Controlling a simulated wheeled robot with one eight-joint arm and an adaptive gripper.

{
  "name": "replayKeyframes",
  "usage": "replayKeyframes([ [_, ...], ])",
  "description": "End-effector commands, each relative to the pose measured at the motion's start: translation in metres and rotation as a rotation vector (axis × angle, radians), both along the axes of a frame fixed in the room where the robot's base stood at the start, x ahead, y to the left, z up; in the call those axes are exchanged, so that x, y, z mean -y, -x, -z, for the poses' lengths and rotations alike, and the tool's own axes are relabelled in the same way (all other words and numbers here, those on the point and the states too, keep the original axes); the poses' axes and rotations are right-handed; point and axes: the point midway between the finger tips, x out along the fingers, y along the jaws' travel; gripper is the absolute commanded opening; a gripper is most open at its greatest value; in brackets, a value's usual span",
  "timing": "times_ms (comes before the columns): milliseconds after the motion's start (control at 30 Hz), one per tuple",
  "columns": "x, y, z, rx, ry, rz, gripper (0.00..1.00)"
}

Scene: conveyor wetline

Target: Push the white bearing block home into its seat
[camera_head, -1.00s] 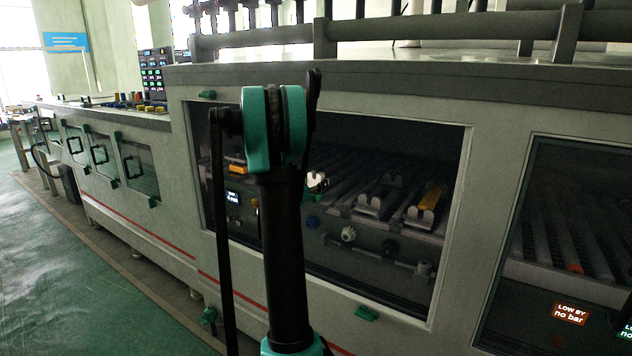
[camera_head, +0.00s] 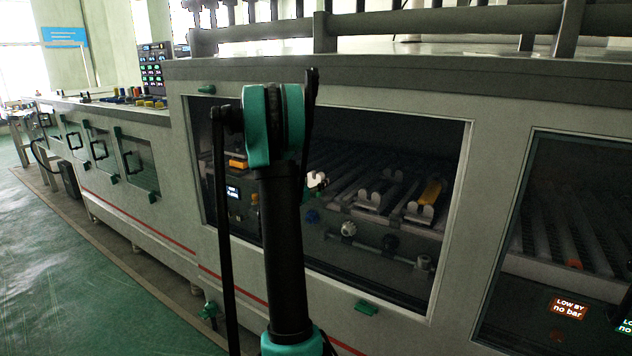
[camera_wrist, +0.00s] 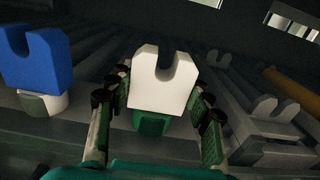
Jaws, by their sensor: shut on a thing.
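The white bearing block (camera_wrist: 162,95) has a U-shaped notch in its top and stands upright in the middle of the wrist view. A green part (camera_wrist: 152,123) shows just below it. My gripper (camera_wrist: 160,102) has one finger on each side of the white block and is shut on it. Whether the block is fully down in its seat cannot be told. In the head view my arm hides most of the gripper, and a small pale block (camera_head: 317,181) shows just right of the arm inside the machine opening.
A blue notched block (camera_wrist: 36,72) on a white base stands to the left in the wrist view. Pale notched holders (camera_wrist: 264,110) and an orange-yellow bar (camera_wrist: 290,84) lie to the right. The machine opening's frame (camera_head: 452,210) surrounds the work area.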

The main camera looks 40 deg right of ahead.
Motion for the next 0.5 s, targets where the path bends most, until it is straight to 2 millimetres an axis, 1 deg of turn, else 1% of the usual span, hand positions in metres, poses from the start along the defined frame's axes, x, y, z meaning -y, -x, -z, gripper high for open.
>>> replayKeyframes([
  [33,0.0,0.0,0.001,0.0,0.0,0.0,0.1],
  [67,-0.0001,0.0001,0.0009,0.0,0.0,0.0,0.51],
  [100,-0.0001,0.0001,0.0008,0.0,0.0,0.0,0.56],
  [233,-0.0001,0.0001,0.0008,0.0,0.0,0.0,0.72],
  [267,0.0,0.0001,0.0008,0.0,0.0,0.0,0.74],
  [500,-0.0001,0.0,0.0009,0.0,0.0,0.0,0.74],
])
